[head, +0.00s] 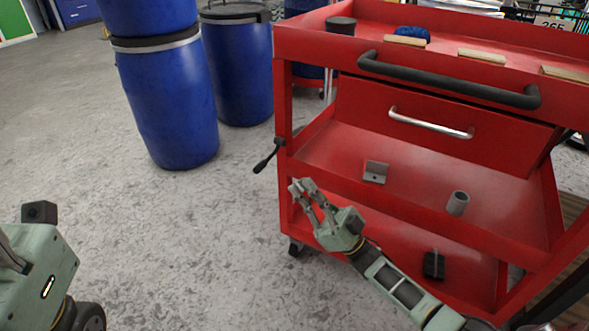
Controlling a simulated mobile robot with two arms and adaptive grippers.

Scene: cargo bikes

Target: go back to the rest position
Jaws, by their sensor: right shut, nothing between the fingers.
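My right gripper (302,187) is in front of the left part of the red tool cart (430,205), near the front edge of its middle shelf. Its fingers are closed together and hold nothing. The right arm reaches in from the bottom right. At the lower left a green part of my own body shows, but the left gripper's fingers are not in view.
The cart's drawer (440,125) stands out above the middle shelf, which carries a metal bracket (375,172) and a grey cylinder (458,203). A black lever (267,160) sticks out left. Blue barrels (170,100) stand behind left. The floor (170,250) between is clear.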

